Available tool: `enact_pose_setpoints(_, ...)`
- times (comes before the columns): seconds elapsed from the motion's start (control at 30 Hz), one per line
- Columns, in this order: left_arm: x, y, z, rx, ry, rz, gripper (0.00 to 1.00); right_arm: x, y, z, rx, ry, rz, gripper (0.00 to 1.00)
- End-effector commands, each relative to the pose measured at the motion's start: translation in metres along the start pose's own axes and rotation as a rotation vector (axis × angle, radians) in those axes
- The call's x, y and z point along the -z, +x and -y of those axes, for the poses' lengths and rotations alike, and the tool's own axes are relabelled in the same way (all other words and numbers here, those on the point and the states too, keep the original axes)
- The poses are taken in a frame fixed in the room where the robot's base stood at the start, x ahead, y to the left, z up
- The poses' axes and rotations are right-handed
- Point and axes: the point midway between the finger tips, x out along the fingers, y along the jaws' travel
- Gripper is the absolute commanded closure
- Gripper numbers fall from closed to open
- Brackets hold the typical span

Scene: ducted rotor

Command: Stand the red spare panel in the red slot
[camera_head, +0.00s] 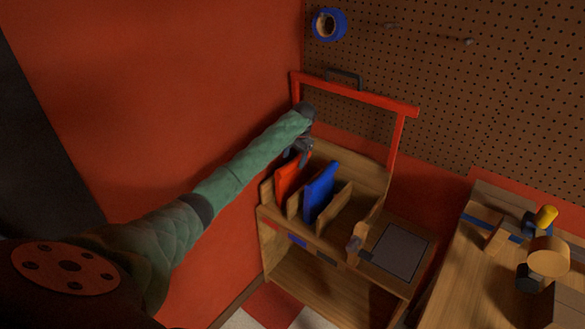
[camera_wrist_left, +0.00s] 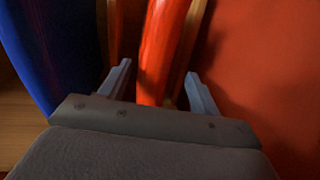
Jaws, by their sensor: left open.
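The red panel (camera_head: 286,182) stands upright in the leftmost slot of the wooden rack (camera_head: 345,201), beside a wooden divider. A blue panel (camera_head: 320,190) stands in the slot to its right. My left gripper (camera_head: 297,158) is at the top of the red panel. In the left wrist view my left gripper (camera_wrist_left: 160,88) is open, with one finger on each side of the red panel (camera_wrist_left: 161,50). The blue panel (camera_wrist_left: 42,50) is at the left there. I cannot tell whether a finger touches the red panel. My right gripper is not in view.
A red frame (camera_head: 350,92) with a dark handle rises behind the rack, before a pegboard (camera_head: 460,75). The red wall (camera_head: 170,90) is close on the left. A dark flat plate (camera_head: 399,252) lies on the cart's right. A workbench (camera_head: 465,270) with several parts stands farther right.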

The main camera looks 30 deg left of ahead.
Motion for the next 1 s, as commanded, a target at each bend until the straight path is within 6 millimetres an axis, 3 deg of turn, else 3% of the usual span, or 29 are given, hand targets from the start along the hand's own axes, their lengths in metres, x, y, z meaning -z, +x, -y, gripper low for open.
enact_pose_setpoints(0.23, 0.001, -0.043, 0.000, 0.001, 0.000, -0.001, 0.37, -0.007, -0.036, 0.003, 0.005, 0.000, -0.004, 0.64)
enact_pose_setpoints(0.4, 0.001, -0.061, 0.000, 0.001, -0.001, 0.000, 0.37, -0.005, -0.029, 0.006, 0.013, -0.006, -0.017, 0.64)
enact_pose_setpoints(1.0, 0.000, -0.068, 0.000, 0.000, 0.000, 0.001, 0.37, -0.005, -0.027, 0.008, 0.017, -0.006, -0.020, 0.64)
